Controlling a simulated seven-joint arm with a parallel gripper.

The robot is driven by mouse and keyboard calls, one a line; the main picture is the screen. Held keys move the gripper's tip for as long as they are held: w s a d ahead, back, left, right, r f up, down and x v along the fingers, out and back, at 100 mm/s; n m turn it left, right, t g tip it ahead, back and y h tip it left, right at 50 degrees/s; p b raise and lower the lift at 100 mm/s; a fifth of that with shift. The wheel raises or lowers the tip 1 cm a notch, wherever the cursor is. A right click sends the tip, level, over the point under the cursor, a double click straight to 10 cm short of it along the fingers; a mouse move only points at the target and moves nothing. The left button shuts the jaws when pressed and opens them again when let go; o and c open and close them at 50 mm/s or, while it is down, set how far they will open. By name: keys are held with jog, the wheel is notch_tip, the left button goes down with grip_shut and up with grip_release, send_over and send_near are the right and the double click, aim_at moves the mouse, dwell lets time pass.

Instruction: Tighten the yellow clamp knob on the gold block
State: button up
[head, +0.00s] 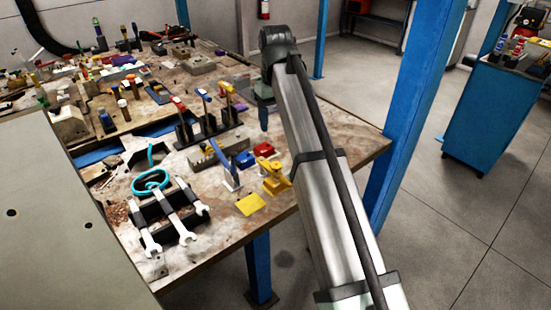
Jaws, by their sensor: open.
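A yellow-gold block-like fixture (275,184) stands near the right edge of the workbench. A small yellow knob-like part (265,163) shows on its upper left; its exact shape is too small to tell. My arm comes in from the bottom right and bends down at its far end. My gripper (264,120) hangs there over the bench's right side, farther back than the gold fixture and apart from it. It is open, with nothing visible in it. Its fingertips are small and partly hidden by the wrist.
A red block (263,149), a blue clamp-like part (244,159) and a yellow plate (251,204) lie close to the fixture. Wrenches (190,238) rest on a dark rack in front. Colored-handled tools (203,95) stand farther back. A blue post (412,110) rises beside the bench.

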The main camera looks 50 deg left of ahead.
aim_at(275, 163)
notch_tip(275, 163, down, 14)
jog(key=shift+r, duration=0.1)
dwell(0.6)
jog(key=c, duration=0.9)
